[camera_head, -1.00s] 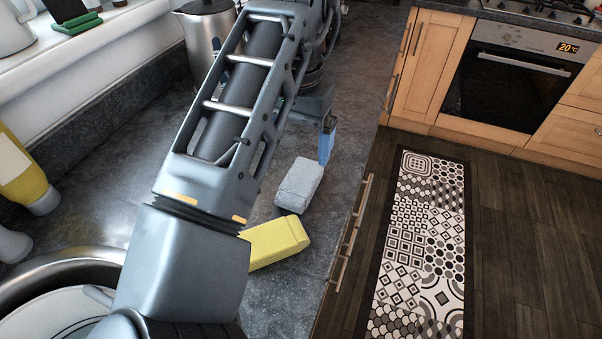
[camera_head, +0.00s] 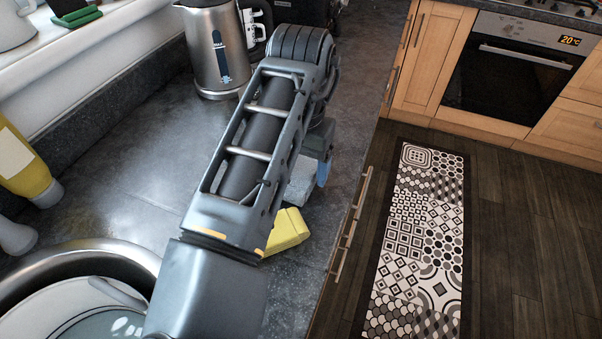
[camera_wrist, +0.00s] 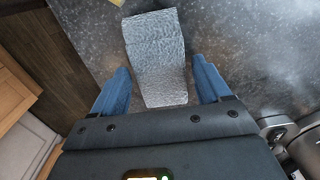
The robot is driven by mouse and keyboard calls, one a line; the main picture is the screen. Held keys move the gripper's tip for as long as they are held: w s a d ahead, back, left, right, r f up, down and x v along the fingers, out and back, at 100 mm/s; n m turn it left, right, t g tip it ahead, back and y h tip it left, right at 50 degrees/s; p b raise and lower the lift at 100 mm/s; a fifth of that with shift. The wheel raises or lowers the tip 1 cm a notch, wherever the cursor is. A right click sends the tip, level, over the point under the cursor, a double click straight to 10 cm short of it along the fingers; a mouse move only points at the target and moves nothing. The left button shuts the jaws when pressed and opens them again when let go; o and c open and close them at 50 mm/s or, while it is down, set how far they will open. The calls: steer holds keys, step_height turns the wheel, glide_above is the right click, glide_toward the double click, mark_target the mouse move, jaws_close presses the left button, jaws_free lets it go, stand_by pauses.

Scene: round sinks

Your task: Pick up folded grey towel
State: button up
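The folded grey towel (camera_head: 301,181) lies on the dark countertop, partly hidden behind my arm in the head view. In the wrist view the towel (camera_wrist: 155,55) sits between and ahead of the two blue fingers, with its near end reaching between them. My gripper (camera_wrist: 160,85) is open, with a gap between each finger and the towel. In the head view one blue fingertip (camera_head: 323,173) shows at the towel's right side; the other finger is hidden.
A yellow folded cloth (camera_head: 287,231) lies just in front of the towel. A kettle (camera_head: 217,50) stands behind on the counter, and a round sink (camera_head: 75,258) is at the lower left. The counter's right edge runs close by, with wooden drawers below.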

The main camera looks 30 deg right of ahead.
mark_target(301, 170)
steer(key=c, duration=0.9)
steer(key=shift+o, duration=0.2)
steer(key=shift+r, duration=0.1)
steer(key=shift+r, duration=0.45)
step_height(301, 170, up, 3)
steer(key=shift+f+b, duration=0.2)
steer(key=shift+b, duration=0.1)
steer(key=s+d+r, duration=0.7)
steer(key=s+d, duration=0.1)
steer(key=shift+d+r+p, duration=0.2)
steer(key=shift+p, duration=0.1)
